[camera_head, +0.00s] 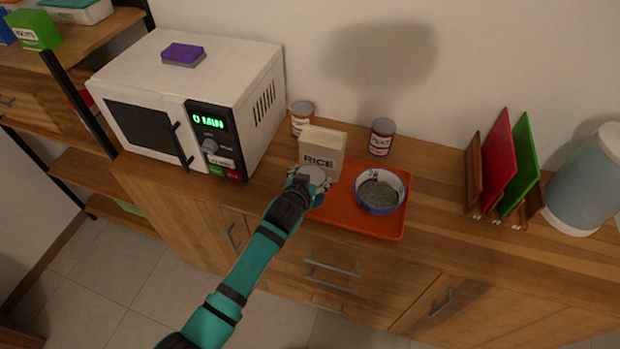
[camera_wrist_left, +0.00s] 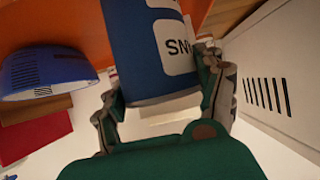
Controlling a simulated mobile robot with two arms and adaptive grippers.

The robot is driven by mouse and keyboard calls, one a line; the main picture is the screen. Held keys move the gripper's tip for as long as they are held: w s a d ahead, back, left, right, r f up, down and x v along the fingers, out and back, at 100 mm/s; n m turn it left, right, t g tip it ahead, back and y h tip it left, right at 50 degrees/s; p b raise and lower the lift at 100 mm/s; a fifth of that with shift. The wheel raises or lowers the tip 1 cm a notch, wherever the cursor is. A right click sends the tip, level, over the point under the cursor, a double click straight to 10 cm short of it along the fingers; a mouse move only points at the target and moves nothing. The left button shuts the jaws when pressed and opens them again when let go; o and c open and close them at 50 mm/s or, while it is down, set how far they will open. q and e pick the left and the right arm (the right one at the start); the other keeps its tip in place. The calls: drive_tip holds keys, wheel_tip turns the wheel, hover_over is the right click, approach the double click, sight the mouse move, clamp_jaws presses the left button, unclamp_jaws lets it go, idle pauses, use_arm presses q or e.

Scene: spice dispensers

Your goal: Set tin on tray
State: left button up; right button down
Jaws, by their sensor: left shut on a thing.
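My left gripper (camera_head: 309,184) is shut on a blue tin (camera_head: 318,201), seen from above with a pale round lid. In the left wrist view the tin (camera_wrist_left: 145,45) sits between both fingers (camera_wrist_left: 160,90), with a white label reading "SN", partly cut off. The orange tray (camera_head: 365,227) lies on the wooden counter. The tin shows at the tray's left end, in front of the rice box; I cannot tell whether it touches the tray. My right gripper is out of view.
A blue-and-white bowl (camera_head: 381,208) stands on the tray. The rice box (camera_head: 322,150) is close behind my gripper. A microwave (camera_head: 150,125) is left; a board rack (camera_head: 500,165) is right.

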use_arm(q)
drive_tip(key=o, duration=1.2)
drive_tip(key=shift+s, duration=0.1)
drive_tip(key=shift+o, duration=1.2)
drive_tip(key=shift+d, duration=0.1)
drive_tip(key=shift+o, duration=1.3)
drive_tip(key=shift+r, duration=0.2)
drive_tip(key=shift+s, duration=0.25)
drive_tip(key=v, duration=1.1)
drive_tip(key=shift+s+r+b, duration=0.15)
drive_tip(key=shift+b, duration=0.2)
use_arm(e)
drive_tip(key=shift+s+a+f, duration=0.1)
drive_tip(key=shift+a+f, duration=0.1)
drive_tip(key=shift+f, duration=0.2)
